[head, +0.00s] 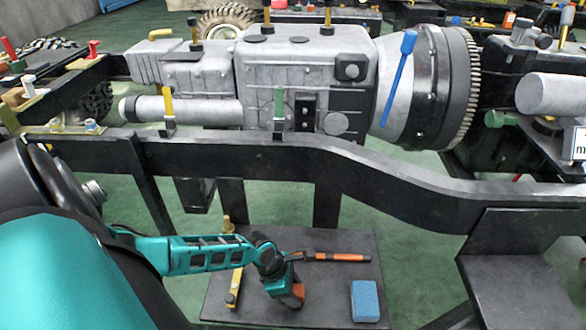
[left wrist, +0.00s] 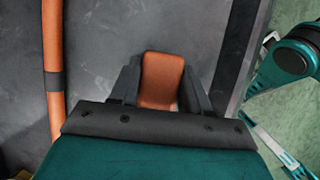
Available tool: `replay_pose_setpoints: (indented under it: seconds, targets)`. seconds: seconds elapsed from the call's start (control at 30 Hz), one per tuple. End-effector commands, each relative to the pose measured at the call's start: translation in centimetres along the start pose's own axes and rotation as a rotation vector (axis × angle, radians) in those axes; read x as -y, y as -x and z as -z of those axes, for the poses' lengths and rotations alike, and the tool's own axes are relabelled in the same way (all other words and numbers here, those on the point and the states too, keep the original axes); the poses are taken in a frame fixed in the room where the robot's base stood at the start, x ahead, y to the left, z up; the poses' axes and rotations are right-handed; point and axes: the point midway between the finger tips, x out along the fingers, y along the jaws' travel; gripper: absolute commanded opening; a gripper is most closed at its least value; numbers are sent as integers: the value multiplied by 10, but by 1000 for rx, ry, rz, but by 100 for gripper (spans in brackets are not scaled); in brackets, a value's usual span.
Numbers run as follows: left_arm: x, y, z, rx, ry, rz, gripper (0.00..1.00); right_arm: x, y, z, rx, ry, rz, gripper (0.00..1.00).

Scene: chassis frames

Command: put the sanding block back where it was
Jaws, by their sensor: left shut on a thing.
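An orange-brown block (left wrist: 162,78), which looks like the sanding block, is between the fingers of my left gripper (left wrist: 163,92). I cannot tell whether the block touches the board. My right gripper is in neither view.
A blue sponge-like block (head: 366,301) lies at the board's right front. An orange-handled tool (head: 340,257) lies behind my gripper, and a yellow tool (head: 234,287) lies left of it. The black chassis rail (head: 260,157) runs behind the board.

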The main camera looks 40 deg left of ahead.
Motion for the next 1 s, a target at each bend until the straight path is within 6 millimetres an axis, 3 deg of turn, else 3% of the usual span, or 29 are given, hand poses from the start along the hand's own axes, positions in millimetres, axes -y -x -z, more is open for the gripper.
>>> replay_pose_setpoints:
  seconds: [0.2, 0.23, 0.47, 0.77, 1.0]
  targets:
    - [0, -2, 1, 0, 1, 0, 18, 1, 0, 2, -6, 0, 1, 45]
    - [0, -1, 1, -1, 0, 0, 50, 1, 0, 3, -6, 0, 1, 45]
    - [0, -1, 1, -1, 0, 0, 72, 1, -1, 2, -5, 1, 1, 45]
    - [0, 2, 0, -1, -1, 0, 72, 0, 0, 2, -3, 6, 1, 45]
    - [0, 45, -2, -3, -1, 0, 72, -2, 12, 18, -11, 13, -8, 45]
